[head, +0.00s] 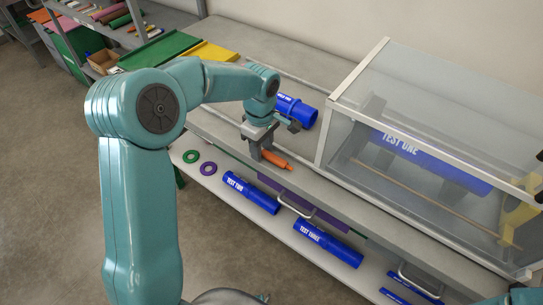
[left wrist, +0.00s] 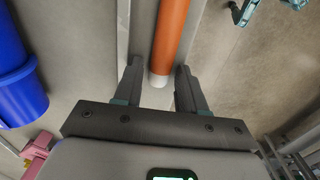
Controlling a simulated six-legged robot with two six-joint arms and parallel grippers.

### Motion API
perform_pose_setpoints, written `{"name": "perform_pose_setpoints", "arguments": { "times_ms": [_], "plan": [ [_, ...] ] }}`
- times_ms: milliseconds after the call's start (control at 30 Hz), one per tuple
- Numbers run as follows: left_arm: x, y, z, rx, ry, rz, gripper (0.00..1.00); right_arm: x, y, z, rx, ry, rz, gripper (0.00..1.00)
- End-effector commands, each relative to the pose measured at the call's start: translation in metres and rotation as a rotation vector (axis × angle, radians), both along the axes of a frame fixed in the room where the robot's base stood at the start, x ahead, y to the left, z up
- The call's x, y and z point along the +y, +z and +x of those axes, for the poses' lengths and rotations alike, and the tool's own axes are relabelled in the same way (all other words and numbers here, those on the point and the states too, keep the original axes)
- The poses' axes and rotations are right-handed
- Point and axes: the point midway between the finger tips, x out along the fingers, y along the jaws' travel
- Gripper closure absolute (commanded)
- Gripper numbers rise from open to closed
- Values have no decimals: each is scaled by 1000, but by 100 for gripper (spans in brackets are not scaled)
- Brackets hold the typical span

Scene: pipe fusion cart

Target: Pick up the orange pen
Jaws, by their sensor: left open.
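The orange pen (head: 276,159) lies on the grey cart top near its front edge. In the left wrist view the orange pen (left wrist: 171,35) points at my gripper, with its pale end between the fingers. My left gripper (head: 262,148) is over the end of the pen and partly hides it. In the left wrist view my left gripper (left wrist: 158,70) is open, one finger on each side of the pen, with gaps showing. My right gripper is not in view.
A blue pipe (head: 297,109) lies just behind my left gripper. A clear-walled case (head: 350,95) stands to the right. The lower shelf holds blue pipes labelled TEST TWO (head: 250,192) and TEST THREE (head: 328,243), plus green (head: 191,156) and purple (head: 208,168) rings.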

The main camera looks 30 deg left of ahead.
Motion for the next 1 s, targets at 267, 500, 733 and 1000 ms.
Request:
{"name": "perform_pose_setpoints", "arguments": {
  "times_ms": [267,500,733,1000],
  "plan": [
    [0,1,0,0,0,0,100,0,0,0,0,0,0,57],
    [0,1,0,-1,0,0,100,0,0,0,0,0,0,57],
    [0,20,1,-6,1,1,100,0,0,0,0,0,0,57],
    [0,92,2,-10,1,0,100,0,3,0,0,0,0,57]
  ]
}}
